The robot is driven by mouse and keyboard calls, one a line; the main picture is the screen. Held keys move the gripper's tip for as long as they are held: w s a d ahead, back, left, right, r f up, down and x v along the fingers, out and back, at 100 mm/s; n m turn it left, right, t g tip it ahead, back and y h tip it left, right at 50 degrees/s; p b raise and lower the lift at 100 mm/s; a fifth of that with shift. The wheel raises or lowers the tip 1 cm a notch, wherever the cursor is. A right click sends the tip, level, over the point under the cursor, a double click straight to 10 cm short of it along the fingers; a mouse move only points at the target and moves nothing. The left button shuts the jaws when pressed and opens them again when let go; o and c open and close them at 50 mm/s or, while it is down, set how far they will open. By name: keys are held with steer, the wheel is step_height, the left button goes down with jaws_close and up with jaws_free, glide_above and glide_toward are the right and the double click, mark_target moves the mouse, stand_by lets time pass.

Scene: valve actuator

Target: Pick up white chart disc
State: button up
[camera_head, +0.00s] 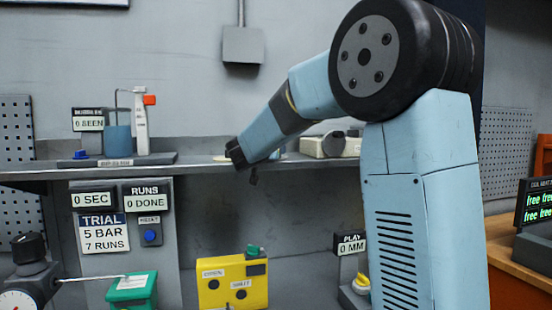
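A pale, flat, cream-white shape (221,158) lies on the grey shelf (60,172), just left of the dark end of my arm. It could be the white chart disc, but only a thin edge of it shows. My arm reaches down and to the left over the shelf. My gripper (238,155) is at or very near the pale shape and partly covers it. The fingers are too small and dark to tell open from shut, and I cannot tell whether they touch the shape.
On the shelf stand a blue beaker and white stand (141,125) at left and a cream device (330,145) at right. Below are a yellow box (232,286), a green box (132,291) and a dark valve unit with gauge (30,270). An orange bench (515,275) stands at right.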

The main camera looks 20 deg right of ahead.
steer(key=shift+c, duration=0.5)
steer(key=c, duration=0.9)
steer(key=shift+r, duration=0.1)
